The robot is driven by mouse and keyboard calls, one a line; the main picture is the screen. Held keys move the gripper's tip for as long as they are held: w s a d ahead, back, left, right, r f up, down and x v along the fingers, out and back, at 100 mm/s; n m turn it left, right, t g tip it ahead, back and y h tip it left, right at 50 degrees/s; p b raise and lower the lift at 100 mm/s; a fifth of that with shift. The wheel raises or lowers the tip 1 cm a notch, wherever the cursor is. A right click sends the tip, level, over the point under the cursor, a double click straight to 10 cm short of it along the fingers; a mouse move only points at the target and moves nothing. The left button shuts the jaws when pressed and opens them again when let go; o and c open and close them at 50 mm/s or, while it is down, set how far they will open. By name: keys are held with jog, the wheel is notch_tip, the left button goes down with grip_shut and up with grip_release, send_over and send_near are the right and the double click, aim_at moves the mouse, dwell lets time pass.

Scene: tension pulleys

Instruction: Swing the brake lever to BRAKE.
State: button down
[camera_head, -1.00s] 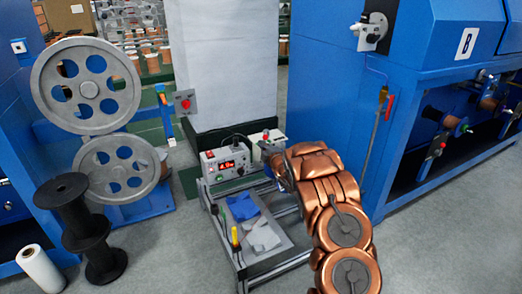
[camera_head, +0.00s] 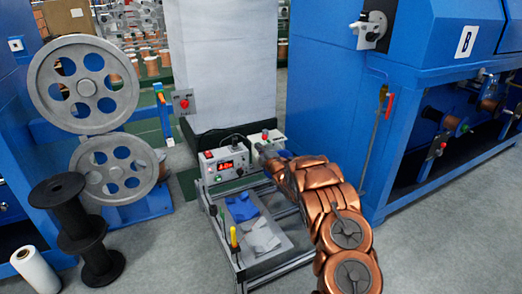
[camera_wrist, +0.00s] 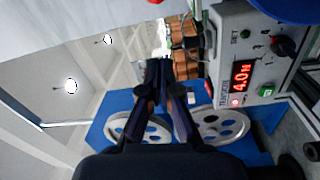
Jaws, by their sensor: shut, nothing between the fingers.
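My gripper (camera_wrist: 160,80) has its dark fingers together and empty in the wrist view. In the head view it (camera_head: 262,153) is at the end of my copper-coloured arm, just right of the grey control box (camera_head: 226,160) on the small cart. The box also shows at upper right in the wrist view (camera_wrist: 235,40), with a lit red display (camera_wrist: 241,76) and a green button (camera_wrist: 266,91). A small pale unit (camera_head: 270,136) with red and green parts stands behind the gripper. I cannot clearly make out the brake lever or its BRAKE mark.
The cart's tray (camera_head: 285,252) holds blue and grey cloths and a yellow-handled tool (camera_head: 234,238). Grey pulley wheels (camera_head: 84,82) and black spools (camera_head: 97,263) stand left. A blue machine (camera_head: 325,105) stands right. Grey floor is open in front.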

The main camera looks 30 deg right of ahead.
aim_at(265, 135)
jog(key=w+d+b, duration=0.3)
jog(key=w+d, duration=0.1)
jog(key=w, duration=0.2)
jog(key=shift+w+b, duration=0.2)
jog(key=shift+b, duration=0.15)
dwell(0.7)
jog(key=shift+s+d, duration=0.15)
jog(key=shift+d, duration=0.1)
